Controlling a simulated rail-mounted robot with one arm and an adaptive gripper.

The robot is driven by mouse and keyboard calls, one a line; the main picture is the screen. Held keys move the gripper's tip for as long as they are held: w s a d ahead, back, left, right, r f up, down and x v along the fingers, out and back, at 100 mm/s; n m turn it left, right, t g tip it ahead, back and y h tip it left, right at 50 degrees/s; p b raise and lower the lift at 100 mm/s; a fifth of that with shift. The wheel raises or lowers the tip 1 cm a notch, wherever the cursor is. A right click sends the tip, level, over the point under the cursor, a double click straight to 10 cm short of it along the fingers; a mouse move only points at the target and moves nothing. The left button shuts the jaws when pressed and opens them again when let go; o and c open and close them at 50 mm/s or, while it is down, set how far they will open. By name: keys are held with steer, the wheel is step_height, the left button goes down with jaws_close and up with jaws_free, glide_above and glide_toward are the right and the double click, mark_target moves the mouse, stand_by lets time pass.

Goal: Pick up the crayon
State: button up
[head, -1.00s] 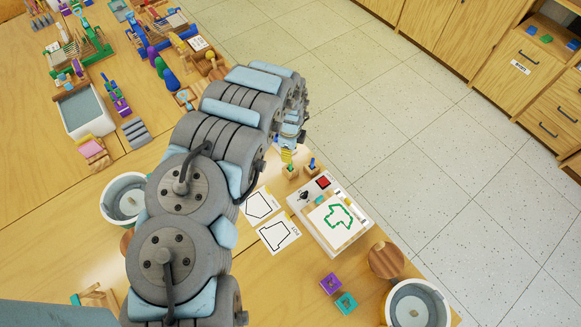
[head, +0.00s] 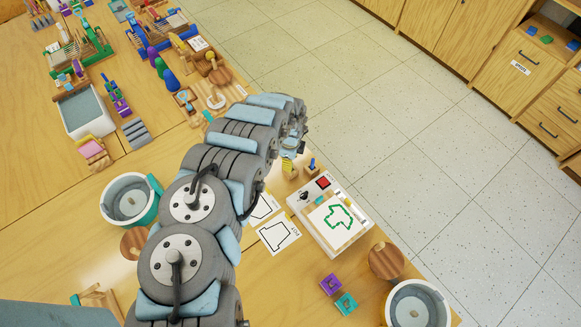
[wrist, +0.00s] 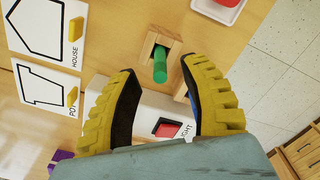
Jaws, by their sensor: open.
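A green crayon (wrist: 160,68) stands in a small wooden holder (wrist: 156,44) in the wrist view. My gripper (wrist: 157,74) is open, with one yellow-backed finger on each side of the crayon. The fingers look apart from the crayon; its exact depth between them is hard to tell. A second holder with a blue crayon is partly behind the right finger. In the head view my gripper (head: 289,166) is over the green crayon's place and mostly hides it. The blue crayon's holder (head: 312,169) stands just to its right.
A white light board (head: 322,231) with a red button and a green outline lies close by. Outline cards (head: 278,236) lie left of it. Purple and teal blocks (head: 346,304) and a white-topped tub (head: 417,306) are near the front. The table edge is close on the right.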

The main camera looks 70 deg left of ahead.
steer(key=shift+w+f, duration=0.15)
steer(key=shift+f, duration=2.2)
jaws_close()
